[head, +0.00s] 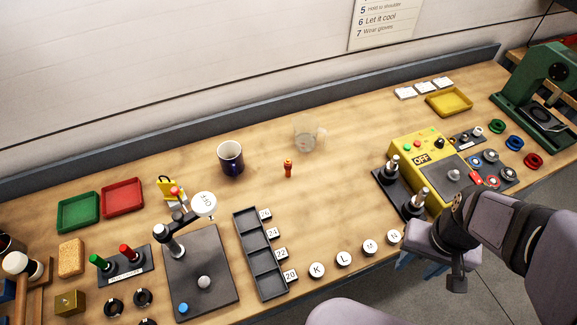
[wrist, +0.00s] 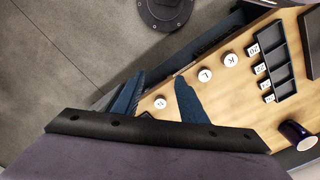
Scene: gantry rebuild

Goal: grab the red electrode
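A red-topped electrode (head: 126,251) stands in a dark labelled holder (head: 131,273) at the front left of the bench in the head view. A green-topped electrode (head: 98,261) stands to its left in the same holder. My gripper (head: 430,268) is far to the right, at the bench's front edge. In the wrist view my gripper (wrist: 158,80) shows two blue fingers spread apart with nothing held between them. The red electrode is not seen in the wrist view.
A lamp-like stand (head: 172,246) on a dark plate (head: 218,270) stands right of the holder. A grey compartment tray (head: 239,220), a dark mug (head: 231,158), a glass (head: 305,132) and a small orange-red piece (head: 288,169) lie between. A yellow control box (head: 411,150) is near my arm.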

